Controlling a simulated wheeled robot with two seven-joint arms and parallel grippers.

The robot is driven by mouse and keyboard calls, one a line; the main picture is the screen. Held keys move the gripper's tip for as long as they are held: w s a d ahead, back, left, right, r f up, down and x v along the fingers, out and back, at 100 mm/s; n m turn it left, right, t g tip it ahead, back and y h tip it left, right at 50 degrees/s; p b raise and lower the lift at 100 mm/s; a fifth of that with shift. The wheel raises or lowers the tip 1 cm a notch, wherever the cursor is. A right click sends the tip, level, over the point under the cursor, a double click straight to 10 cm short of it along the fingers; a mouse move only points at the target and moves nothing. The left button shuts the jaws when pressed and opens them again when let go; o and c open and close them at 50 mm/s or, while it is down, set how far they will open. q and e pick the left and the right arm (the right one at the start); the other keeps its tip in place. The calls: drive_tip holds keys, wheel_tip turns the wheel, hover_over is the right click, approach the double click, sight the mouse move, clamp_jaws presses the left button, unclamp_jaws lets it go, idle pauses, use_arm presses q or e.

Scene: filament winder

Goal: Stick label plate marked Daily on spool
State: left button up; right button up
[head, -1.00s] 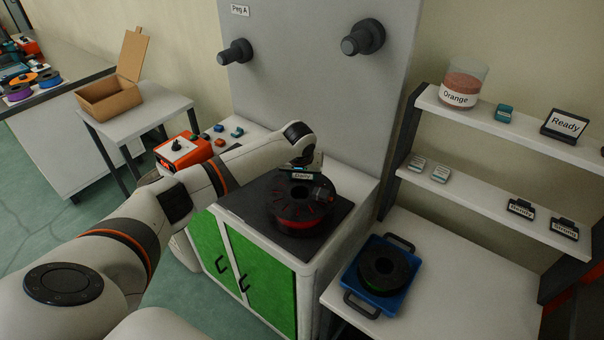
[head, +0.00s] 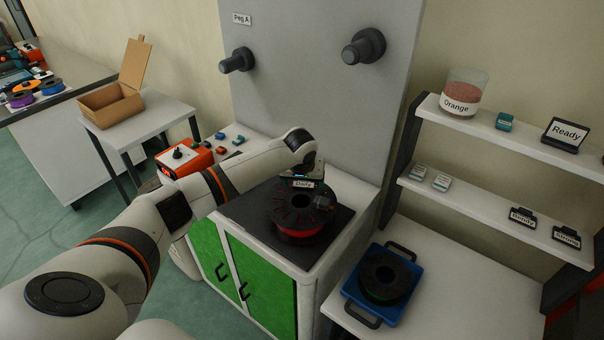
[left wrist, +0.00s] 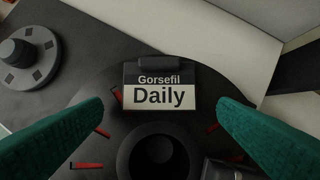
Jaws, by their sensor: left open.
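The label plate marked Daily (head: 303,184) sits at the far edge of the black spool with red filament (head: 296,216). In the left wrist view the plate (left wrist: 158,80) reads "Gorsefil Daily" and overlaps the spool's flange (left wrist: 205,135); I cannot tell whether it is fully stuck. The spool lies flat on a dark mat on the cabinet top. My left gripper (left wrist: 160,106) is open over the spool, its two green fingers apart on either side of the plate and not touching it. My right gripper is not in view.
A blue tray (head: 350,291) with another spool (head: 386,275) stands on the white bench at right. Shelves (head: 470,127) hold more plates and an Orange jar. Two pegs (head: 363,47) jut from the grey panel. An orange device (head: 185,158) sits left of the mat.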

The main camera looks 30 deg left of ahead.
use_arm(q)
drive_tip(key=b+v, duration=0.1)
drive_tip(key=v, duration=1)
drive_tip(key=shift+s, duration=0.2)
